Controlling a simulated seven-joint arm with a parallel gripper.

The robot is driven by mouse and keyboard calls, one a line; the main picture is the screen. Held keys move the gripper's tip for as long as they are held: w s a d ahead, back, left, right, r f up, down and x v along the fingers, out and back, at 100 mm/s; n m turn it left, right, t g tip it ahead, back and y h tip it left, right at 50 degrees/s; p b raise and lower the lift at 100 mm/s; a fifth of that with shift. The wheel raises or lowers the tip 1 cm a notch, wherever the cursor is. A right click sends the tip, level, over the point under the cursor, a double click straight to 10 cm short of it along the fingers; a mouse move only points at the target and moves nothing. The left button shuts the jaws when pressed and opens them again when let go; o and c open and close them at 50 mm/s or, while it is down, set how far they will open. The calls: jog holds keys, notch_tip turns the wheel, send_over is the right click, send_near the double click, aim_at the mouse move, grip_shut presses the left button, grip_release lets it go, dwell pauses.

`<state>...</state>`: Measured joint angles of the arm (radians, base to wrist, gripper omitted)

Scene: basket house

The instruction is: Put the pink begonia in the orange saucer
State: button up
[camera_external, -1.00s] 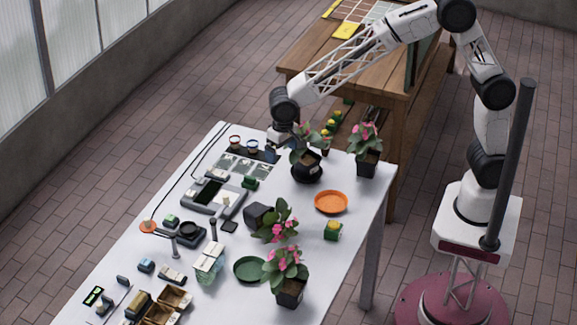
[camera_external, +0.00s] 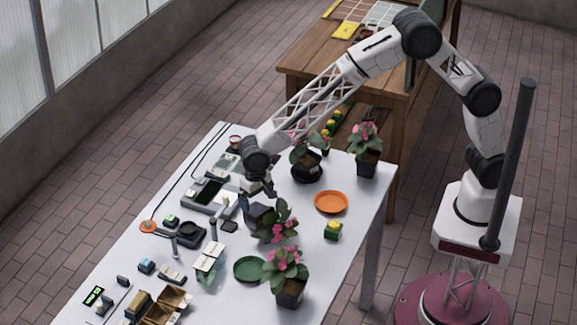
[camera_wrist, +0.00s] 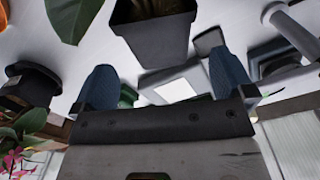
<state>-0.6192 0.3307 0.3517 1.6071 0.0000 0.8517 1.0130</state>
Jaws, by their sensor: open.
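Several potted begonias with pink flowers stand on the white table, so I cannot tell by colour which one is meant. One (camera_external: 280,228) lies tipped on its side, its dark pot (camera_external: 258,213) towards my gripper and its flowers pointing right. My gripper (camera_external: 262,190) is open and empty, just above and behind that pot. In the wrist view a black pot (camera_wrist: 155,38) shows ahead of the gap between my two blue-padded fingers (camera_wrist: 165,68); contact is not visible. The orange saucer (camera_external: 331,202) is empty, to the right of the tipped plant.
An upright begonia (camera_external: 304,152) stands in a black saucer, another (camera_external: 366,148) at the far right corner, another (camera_external: 287,275) nearer the front. An empty green saucer (camera_external: 249,268) and a small green-yellow block (camera_external: 333,231) lie nearby. Devices and small boxes fill the left side.

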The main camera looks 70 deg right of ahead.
aim_at(257, 208)
jog(key=shift+f, duration=0.1)
jog(key=shift+f, duration=1.25)
jog(key=shift+f, duration=2.6)
jog(key=shift+c, duration=0.3)
jog(key=c, duration=0.9)
jog(key=shift+r, duration=0.2)
